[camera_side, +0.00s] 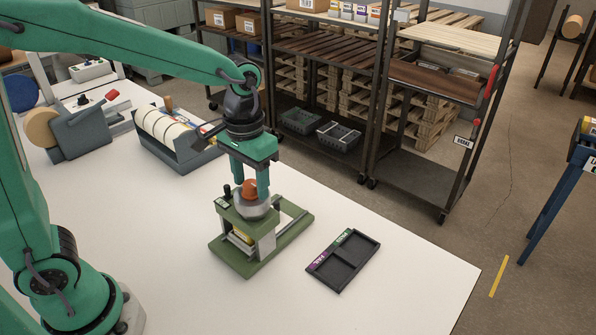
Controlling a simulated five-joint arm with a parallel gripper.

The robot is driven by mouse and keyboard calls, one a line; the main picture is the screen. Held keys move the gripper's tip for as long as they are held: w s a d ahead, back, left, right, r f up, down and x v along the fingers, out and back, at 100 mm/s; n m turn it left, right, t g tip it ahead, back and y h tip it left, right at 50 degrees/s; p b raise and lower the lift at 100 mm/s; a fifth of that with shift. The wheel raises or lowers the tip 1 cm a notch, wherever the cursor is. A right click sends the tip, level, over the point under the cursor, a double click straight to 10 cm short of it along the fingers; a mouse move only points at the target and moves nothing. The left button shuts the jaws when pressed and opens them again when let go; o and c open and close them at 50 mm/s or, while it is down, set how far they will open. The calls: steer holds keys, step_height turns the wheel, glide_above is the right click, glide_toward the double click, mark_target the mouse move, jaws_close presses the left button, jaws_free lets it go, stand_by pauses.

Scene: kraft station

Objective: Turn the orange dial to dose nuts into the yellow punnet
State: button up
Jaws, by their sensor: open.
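My gripper (250,184) points down over the green dispenser (229,251) on the white table. It is open, with one finger on each side of the orange dial (250,189) as seen from here. I cannot tell whether either finger touches the dial. The dial sits on top of a round grey metal body.
A black two-part tray (344,261) with green and purple labels lies to the right of the dispenser. A tape dispenser (170,135) stands behind, and a grey device with a tan roll (75,130) is at the left. The table's front right is clear.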

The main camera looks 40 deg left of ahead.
mark_target(250, 183)
steer(key=shift+r, duration=3.85)
steer(key=shift+s+a+r, duration=0.2)
steer(key=shift+s+a, duration=0.2)
steer(key=shift+s, duration=0.05)
steer(key=s+a+f+t, duration=0.1)
steer(key=s+a+t, duration=0.4)
steer(key=s, duration=0.6)
steer(key=shift+a+f+t, duration=0.3)
steer(key=shift+a+f, duration=0.05)
steer(key=shift+a, duration=0.75)
